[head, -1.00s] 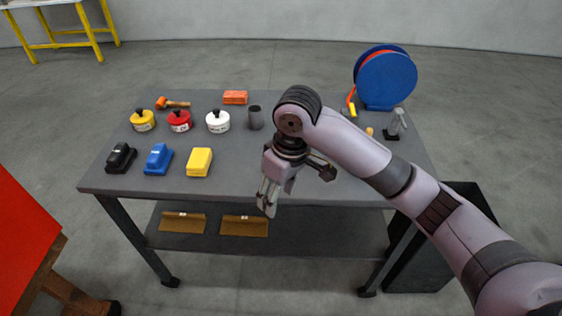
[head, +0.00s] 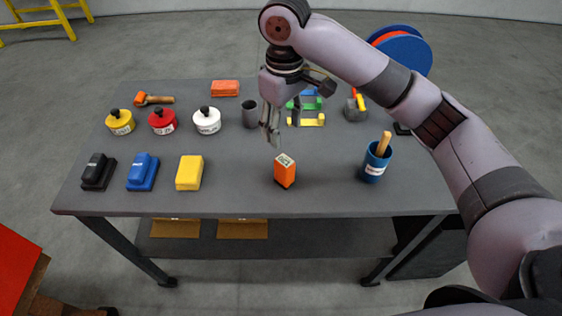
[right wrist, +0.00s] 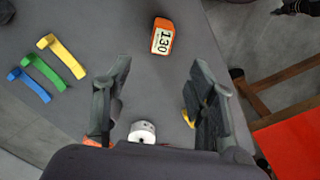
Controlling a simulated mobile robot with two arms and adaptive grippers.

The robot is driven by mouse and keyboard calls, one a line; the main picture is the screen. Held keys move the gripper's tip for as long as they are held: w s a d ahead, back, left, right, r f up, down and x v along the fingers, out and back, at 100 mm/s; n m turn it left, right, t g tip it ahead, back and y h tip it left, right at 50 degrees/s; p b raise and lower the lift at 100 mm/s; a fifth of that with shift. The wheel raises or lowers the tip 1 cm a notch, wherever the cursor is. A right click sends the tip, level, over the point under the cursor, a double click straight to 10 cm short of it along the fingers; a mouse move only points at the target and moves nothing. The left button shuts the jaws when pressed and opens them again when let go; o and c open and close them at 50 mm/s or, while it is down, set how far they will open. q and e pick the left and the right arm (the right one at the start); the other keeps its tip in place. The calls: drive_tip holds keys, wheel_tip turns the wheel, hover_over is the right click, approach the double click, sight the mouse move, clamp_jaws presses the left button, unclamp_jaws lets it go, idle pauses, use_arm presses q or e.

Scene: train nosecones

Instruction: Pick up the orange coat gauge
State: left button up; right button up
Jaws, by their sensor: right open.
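The orange coat gauge (head: 285,171) stands on the grey table near its front middle, with a pale display on top. In the right wrist view the gauge (right wrist: 162,37) lies beyond the fingertips, its display reading 130. My right gripper (head: 281,132) is open and empty above the table, behind and above the gauge and apart from it. Its two fingers (right wrist: 168,85) show apart in the right wrist view. My left gripper is not in view.
A blue cup (head: 374,163) with a wooden-handled tool stands right of the gauge. A yellow block (head: 189,173) is to the left. A white tin (head: 207,121) and a dark cup (head: 249,114) stand behind. The table around the gauge is clear.

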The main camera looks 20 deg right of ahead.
sight(285, 161)
drive_tip(key=f, duration=0.4)
drive_tip(key=s+f+p, duration=0.1)
drive_tip(key=f, duration=0.2)
drive_tip(key=shift+f, duration=0.1)
drive_tip(key=f, duration=0.2)
drive_tip(key=shift+w+f, duration=0.2)
drive_tip(key=shift+f, duration=0.1)
drive_tip(key=shift+s+f+p, duration=0.1)
drive_tip(key=shift+f+p, duration=0.4)
drive_tip(key=shift+f, duration=0.4)
wheel_tip(285, 161, down, 4)
drive_tip(key=shift+d+r+p, duration=0.1)
drive_tip(key=shift+r+p, duration=0.1)
drive_tip(key=shift+p, duration=0.25)
drive_tip(key=shift+f, duration=0.3)
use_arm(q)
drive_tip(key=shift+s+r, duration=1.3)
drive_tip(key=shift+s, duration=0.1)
use_arm(e)
clamp_jaws()
